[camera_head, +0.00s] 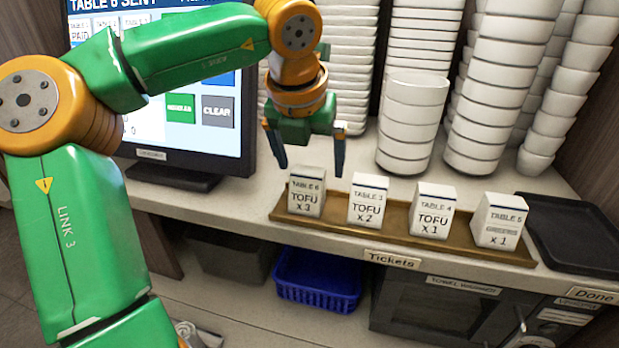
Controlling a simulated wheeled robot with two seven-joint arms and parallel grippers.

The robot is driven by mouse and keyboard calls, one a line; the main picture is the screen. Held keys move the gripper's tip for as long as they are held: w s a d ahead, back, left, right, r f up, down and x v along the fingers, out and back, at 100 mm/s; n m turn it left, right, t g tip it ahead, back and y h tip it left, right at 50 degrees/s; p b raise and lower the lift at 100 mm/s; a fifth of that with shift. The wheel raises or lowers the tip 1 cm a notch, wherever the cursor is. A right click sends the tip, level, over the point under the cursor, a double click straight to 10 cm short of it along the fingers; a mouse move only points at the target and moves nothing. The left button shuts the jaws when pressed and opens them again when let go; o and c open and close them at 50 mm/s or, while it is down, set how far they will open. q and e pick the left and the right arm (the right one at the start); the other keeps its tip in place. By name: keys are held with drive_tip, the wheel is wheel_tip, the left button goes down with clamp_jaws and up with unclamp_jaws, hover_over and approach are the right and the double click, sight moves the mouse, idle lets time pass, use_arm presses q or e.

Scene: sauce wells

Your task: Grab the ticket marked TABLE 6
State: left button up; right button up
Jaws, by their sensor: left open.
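I cannot tell the exact gap in depth. Nothing is between the fingers. My right gripper is not in view.
Tickets marked TABLE 3 (368,201), TABLE 4 (433,210) and TABLE 5 (500,220) stand to the right on the same tray. Tall stacks of white bowls (412,125) rise behind. A monitor (215,130) stands at left, a black tray (580,235) at right.

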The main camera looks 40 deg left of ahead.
sight(306, 174)
use_arm(q)
drive_tip(key=shift+s+d+f+p, duration=0.15)
drive_tip(key=shift+s+f+p, duration=0.2)
drive_tip(key=shift+f, duration=0.25)
drive_tip(key=shift+s+d+f+p, duration=0.15)
drive_tip(key=shift+s+f+p, duration=0.15)
drive_tip(key=shift+f, duration=0.3)
drive_tip(key=shift+w+a+f, duration=0.4)
drive_tip(key=shift+w+f, duration=0.05)
drive_tip(key=shift+f, duration=0.1)
drive_tip(key=shift+w+a+f, duration=0.35)
drive_tip(key=shift+w+f, duration=0.05)
drive_tip(key=shift+f, duration=0.15)
drive_tip(key=shift+w+a, duration=0.1)
drive_tip(key=shift+w, duration=0.05)
drive_tip(key=shift+c, duration=0.6)
drive_tip(key=c, duration=0.4)
drive_tip(key=shift+s+d+r, duration=0.2)
drive_tip(key=shift+s+d, duration=0.15)
drive_tip(key=shift+s, duration=0.05)
drive_tip(key=c, duration=0.9)
drive_tip(key=shift+w+a, duration=0.1)
drive_tip(key=shift+w, duration=0.05)
